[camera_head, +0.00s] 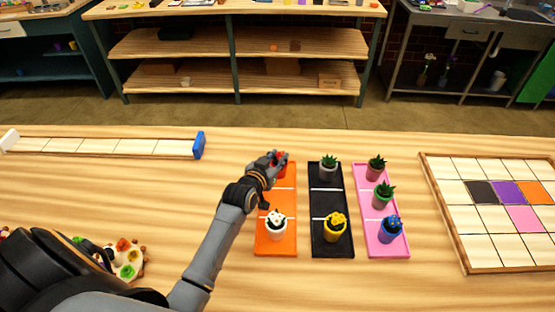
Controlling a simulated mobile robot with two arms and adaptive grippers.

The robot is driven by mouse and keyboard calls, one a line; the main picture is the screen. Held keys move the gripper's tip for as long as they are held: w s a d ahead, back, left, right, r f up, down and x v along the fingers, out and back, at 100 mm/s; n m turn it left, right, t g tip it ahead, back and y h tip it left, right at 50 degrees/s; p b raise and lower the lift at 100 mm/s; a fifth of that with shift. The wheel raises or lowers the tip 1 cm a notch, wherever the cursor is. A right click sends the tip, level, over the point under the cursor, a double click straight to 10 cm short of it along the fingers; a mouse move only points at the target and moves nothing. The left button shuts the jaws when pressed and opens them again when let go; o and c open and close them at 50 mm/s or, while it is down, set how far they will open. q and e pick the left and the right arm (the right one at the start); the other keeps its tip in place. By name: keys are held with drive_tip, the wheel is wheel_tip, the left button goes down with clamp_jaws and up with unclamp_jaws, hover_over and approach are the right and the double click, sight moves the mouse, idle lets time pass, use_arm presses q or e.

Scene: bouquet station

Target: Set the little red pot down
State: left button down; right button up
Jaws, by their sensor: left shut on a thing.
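My left gripper (273,162) is at the far end of the orange tray (262,245), shut on the little red pot (283,158). The gripper's fingers hide most of the pot, and I cannot tell whether its base touches the tray. A white pot with white flowers (276,229) stands upright in the near part of the same tray. My right gripper is not in view.
Right of the orange tray are a black tray (318,248) with a grey pot (328,172) and a yellow pot (335,231), and a pink tray (368,245) with three pots. A tiled grid board (455,262) lies at right. A blue-ended rack (198,146) lies at left.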

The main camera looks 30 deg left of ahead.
use_arm(q)
drive_tip(key=shift+s+r, duration=0.1)
drive_tip(key=shift+r, duration=0.05)
drive_tip(key=shift+s, duration=0.1)
drive_tip(key=c, duration=1.5)
unclamp_jaws()
drive_tip(key=shift+s+f, duration=0.1)
drive_tip(key=shift+f, duration=0.1)
drive_tip(key=o, duration=0.3)
drive_tip(key=shift+o, duration=0.5)
drive_tip(key=shift+r, duration=0.1)
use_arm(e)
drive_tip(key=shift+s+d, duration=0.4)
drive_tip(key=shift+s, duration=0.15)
use_arm(q)
drive_tip(key=b+v, duration=0.1)
drive_tip(key=v, duration=1.1)
drive_tip(key=shift+r+b, duration=0.15)
drive_tip(key=shift+b, duration=0.15)
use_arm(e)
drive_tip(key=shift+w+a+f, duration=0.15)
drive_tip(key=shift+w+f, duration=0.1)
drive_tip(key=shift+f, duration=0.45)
